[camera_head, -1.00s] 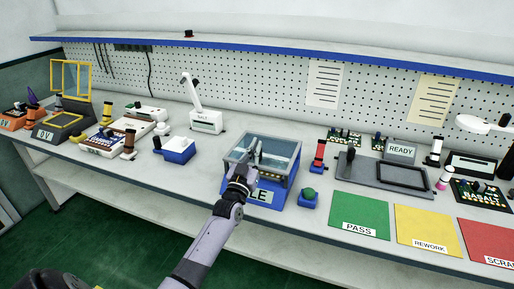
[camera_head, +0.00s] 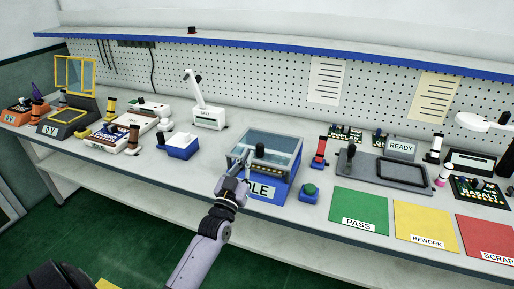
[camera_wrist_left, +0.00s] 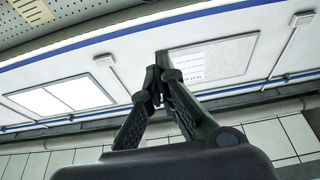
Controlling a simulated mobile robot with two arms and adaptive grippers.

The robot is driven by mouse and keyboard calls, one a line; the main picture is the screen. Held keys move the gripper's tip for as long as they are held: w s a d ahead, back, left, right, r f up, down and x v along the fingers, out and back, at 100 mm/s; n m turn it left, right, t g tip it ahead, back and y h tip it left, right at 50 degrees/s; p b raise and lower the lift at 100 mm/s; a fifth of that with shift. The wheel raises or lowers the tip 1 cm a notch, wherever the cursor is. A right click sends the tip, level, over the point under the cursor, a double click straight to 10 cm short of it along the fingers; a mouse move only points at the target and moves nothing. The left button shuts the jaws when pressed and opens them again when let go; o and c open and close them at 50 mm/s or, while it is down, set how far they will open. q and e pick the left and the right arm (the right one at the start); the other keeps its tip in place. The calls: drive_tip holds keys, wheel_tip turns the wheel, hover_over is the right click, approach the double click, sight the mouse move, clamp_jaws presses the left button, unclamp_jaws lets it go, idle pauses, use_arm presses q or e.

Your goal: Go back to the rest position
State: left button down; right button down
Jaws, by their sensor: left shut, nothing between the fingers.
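My left gripper (camera_head: 241,160) is in front of the blue box with a clear lid (camera_head: 284,150), near its left front corner, and partly covers its label, of which "LE" or "DLE" shows. In the left wrist view the fingers of my left gripper (camera_wrist_left: 157,75) meet at their tips with nothing between them. That view looks up at a wall and ceiling with light panels. I cannot tell whether the gripper touches the box. My right gripper is in neither view.
The bench carries a green button block (camera_head: 309,193), a green PASS mat (camera_head: 359,206), a yellow REWORK mat (camera_head: 425,220) and a red SCRAP mat (camera_head: 488,233). A blue-and-white box (camera_head: 180,147) stands left of the gripper. Green floor lies open before the bench.

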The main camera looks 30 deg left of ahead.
use_arm(q)
drive_tip(key=s+d+f+m+g+h, duration=0.5)
drive_tip(key=s+d+f+g, duration=0.5)
drive_tip(key=d+f, duration=0.55)
drive_tip(key=s+d+f+g, duration=0.2)
drive_tip(key=s+g, duration=0.2)
drive_tip(key=s, duration=0.7)
drive_tip(key=s+d+f+g, duration=0.2)
drive_tip(key=s+g, duration=0.2)
drive_tip(key=s, duration=0.7)
wheel_tip(320, 180, down, 26)
drive_tip(key=g, duration=0.1)
drive_tip(key=s+a+f+g, duration=0.1)
drive_tip(key=s+a+f, duration=0.1)
drive_tip(key=s+f, duration=1.4)
drive_tip(key=shift+s+a+f, duration=0.4)
drive_tip(key=shift+s, duration=0.6)
